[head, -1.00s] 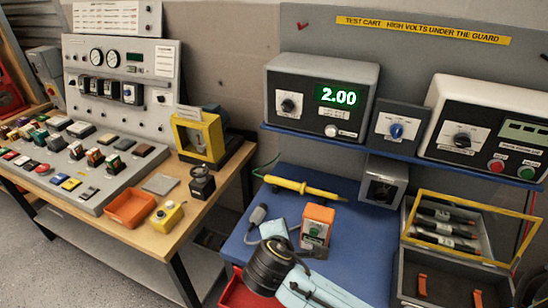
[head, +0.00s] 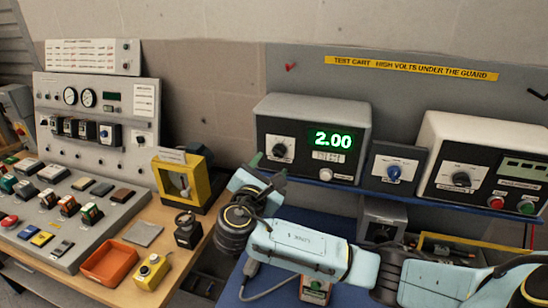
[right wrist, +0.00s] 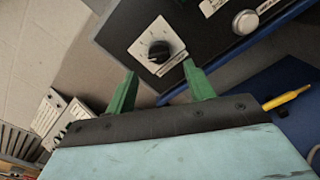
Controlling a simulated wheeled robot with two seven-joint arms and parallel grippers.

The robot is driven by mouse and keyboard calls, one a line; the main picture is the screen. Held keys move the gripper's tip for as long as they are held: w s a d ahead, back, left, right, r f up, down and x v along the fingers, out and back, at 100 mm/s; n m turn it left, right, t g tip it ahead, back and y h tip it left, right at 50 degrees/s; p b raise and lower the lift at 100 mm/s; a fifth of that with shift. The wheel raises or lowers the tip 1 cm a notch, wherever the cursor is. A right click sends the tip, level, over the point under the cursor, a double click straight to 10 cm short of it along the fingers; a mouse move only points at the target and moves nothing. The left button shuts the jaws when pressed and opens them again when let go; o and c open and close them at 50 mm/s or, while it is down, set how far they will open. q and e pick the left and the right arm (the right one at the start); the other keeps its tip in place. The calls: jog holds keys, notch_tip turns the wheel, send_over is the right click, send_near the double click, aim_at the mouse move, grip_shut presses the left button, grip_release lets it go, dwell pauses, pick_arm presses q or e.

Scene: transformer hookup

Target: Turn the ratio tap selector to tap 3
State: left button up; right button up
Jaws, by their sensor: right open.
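The meter box (head: 312,106) shows a green 2.00 readout. On its left face a black knob (head: 279,150) sits on a white dial plate. The plate's print is too small to read, so I cannot confirm which tap it points to. The knob also shows in the right wrist view (right wrist: 159,52). My right gripper (head: 267,168) is open and empty, its green fingertips just below and in front of this knob. In the right wrist view, the fingers (right wrist: 159,73) straddle the knob's line, apart from it. My left gripper is not in view.
A box with a blue knob (head: 394,172) and a box with red and green buttons (head: 483,125) stand right on the same shelf. The yellow-framed unit (head: 182,181) stands on the wooden bench at left. My right arm covers much of the blue cart top.

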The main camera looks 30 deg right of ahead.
aim_at(276, 155)
jog(key=shift+x, duration=2.25)
jog(key=c, duration=1)
